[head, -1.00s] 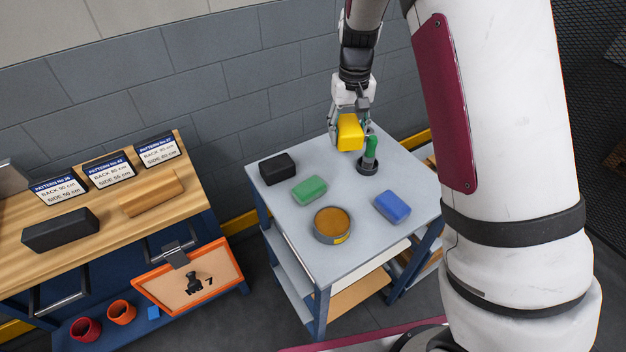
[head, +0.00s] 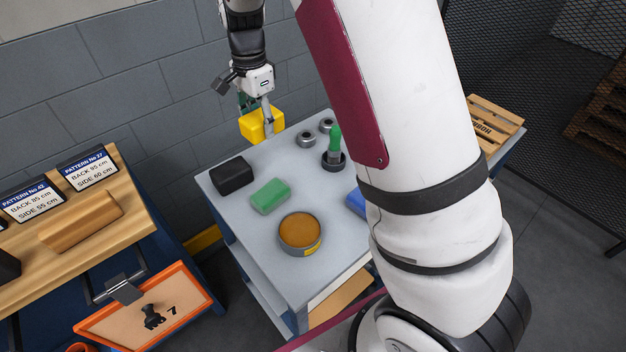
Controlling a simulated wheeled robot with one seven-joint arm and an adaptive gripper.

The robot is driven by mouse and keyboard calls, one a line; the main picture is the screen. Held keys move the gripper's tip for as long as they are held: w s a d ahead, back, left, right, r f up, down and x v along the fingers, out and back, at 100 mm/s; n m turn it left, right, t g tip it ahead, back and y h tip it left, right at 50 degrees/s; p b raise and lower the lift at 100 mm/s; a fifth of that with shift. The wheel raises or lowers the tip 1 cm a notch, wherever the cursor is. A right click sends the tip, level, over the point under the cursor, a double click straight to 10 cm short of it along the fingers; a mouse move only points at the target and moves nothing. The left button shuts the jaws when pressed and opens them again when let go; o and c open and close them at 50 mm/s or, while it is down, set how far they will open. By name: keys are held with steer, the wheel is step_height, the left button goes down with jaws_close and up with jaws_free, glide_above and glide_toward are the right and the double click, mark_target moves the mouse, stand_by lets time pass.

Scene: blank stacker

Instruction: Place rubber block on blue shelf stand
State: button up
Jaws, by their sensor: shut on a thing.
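My gripper (head: 262,108) is shut on a yellow block (head: 258,126) and holds it above the back edge of a grey-topped stand with blue legs (head: 290,207). On the top lie a black block (head: 232,176) at the left, a green block (head: 270,196) in the middle and a blue block (head: 355,203) at the right, partly hidden behind my arm. I cannot tell by looks which block is rubber. The lower shelves of the stand show only in part.
A round tin with brown content (head: 300,231) stands near the front of the top. A green-handled tool (head: 335,145) and two metal rings stand at the back right. A wooden bench (head: 122,208) with pattern cards is at the left. A wooden pallet (head: 490,122) lies at the right.

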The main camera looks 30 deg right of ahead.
mark_target(266, 165)
steer(key=shift+a+f, duration=0.1)
steer(key=shift+f, duration=4.9)
steer(key=o, duration=1.4)
steer(key=shift+f, duration=0.15)
steer(key=shift+o, duration=0.2)
